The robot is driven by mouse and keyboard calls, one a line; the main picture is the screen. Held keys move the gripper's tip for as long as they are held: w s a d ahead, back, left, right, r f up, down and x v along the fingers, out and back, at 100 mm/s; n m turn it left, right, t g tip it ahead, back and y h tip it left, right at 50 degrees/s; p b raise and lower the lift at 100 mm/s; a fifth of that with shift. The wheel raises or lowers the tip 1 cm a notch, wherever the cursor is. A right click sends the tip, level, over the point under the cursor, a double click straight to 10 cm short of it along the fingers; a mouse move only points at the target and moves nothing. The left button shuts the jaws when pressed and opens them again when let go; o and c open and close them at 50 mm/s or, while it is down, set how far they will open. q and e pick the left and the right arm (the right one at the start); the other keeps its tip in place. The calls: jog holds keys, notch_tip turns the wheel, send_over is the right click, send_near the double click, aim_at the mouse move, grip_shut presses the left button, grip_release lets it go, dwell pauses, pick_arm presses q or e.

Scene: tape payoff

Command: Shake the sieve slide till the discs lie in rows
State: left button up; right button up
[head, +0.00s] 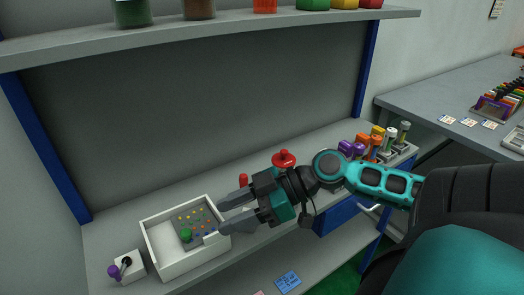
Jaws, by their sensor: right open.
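The sieve slide shows as a grey plate (192,222) inside a white open tray (157,248) at the lower left. It carries a green knob (186,234) near its front left. Several small coloured discs (196,219) dot the plate, mostly yellow at the back; they are too small to tell whether each sits in a hole. My right gripper (224,216) reaches in from the right, its two fingers apart and empty. Its fingertips are at the tray's right side in the picture; I cannot tell their height above it. My left gripper is out of view.
A small white box with a purple-knobbed lever (123,268) stands left of the tray. A red knob (284,158) is behind my right gripper. Several coloured-top cylinders (376,143) stand at the bench's right end. A shelf (220,33) with containers runs above.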

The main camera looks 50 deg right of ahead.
jog(key=v, duration=0.6)
jog(key=shift+p, duration=0.35)
jog(key=shift+c, duration=1.1)
jog(key=n+g+p, duration=0.1)
jog(key=n+g, duration=0.7)
jog(key=n, duration=0.2)
send_over(187, 230)
jog(key=s, duration=0.2)
jog(key=shift+s+d+f, duration=0.15)
jog(key=shift+d, duration=0.2)
jog(key=shift+w+a+n+g+h, duration=0.15)
jog(key=shift+w+n+g+h, duration=0.15)
jog(key=shift+g+h, duration=0.15)
jog(key=w+d+r+n+g+h, duration=0.1)
jog(key=w+d+r+n+h, duration=0.1)
jog(key=w+n+h, duration=0.3)
jog(key=s+f, duration=0.1)
jog(key=f, duration=0.1)
jog(key=s+a+f+m, duration=0.1)
jog(key=s+f+m+h, duration=0.1)
jog(key=f, duration=0.1)
jog(key=shift+a+f, duration=0.3)
jog(key=shift+a, duration=0.1)
